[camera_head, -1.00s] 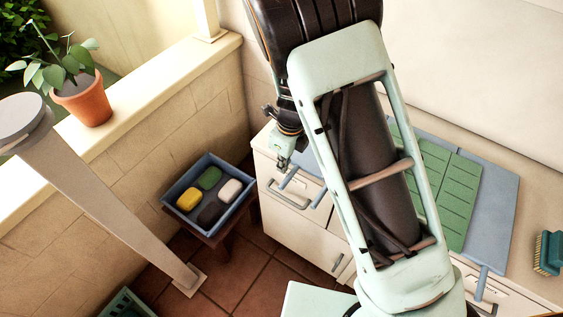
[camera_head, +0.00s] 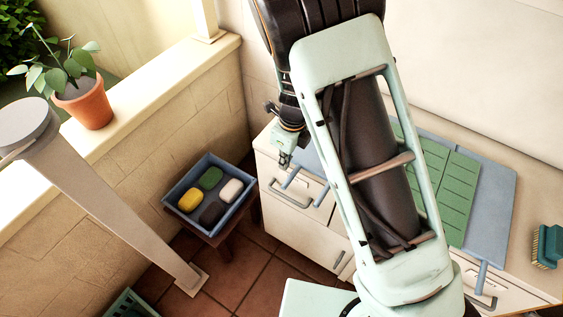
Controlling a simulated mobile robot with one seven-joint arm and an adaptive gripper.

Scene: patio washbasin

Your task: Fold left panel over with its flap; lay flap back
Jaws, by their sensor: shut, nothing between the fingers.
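A folding board lies on the counter, mostly behind my arm. Its green slatted part (camera_head: 455,190) shows right of the arm, on a blue-grey panel (camera_head: 495,205) with a blue tab (camera_head: 482,278) at the front edge. Left of the arm, a blue-grey piece (camera_head: 308,160) shows, with two blue tabs (camera_head: 291,177) over the front edge. The left panel and its flap are largely hidden, so I cannot tell how they lie. My gripper (camera_head: 284,161) is shut and empty, pointing down near the left tab; whether it touches is unclear.
A blue tray (camera_head: 240,202) with several soaps stands on a stool left of the counter (camera_head: 300,225). A brush (camera_head: 547,247) lies at the counter's right. A potted plant (camera_head: 84,102) sits on the wall ledge. A slanted grey post (camera_head: 110,190) stands at left.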

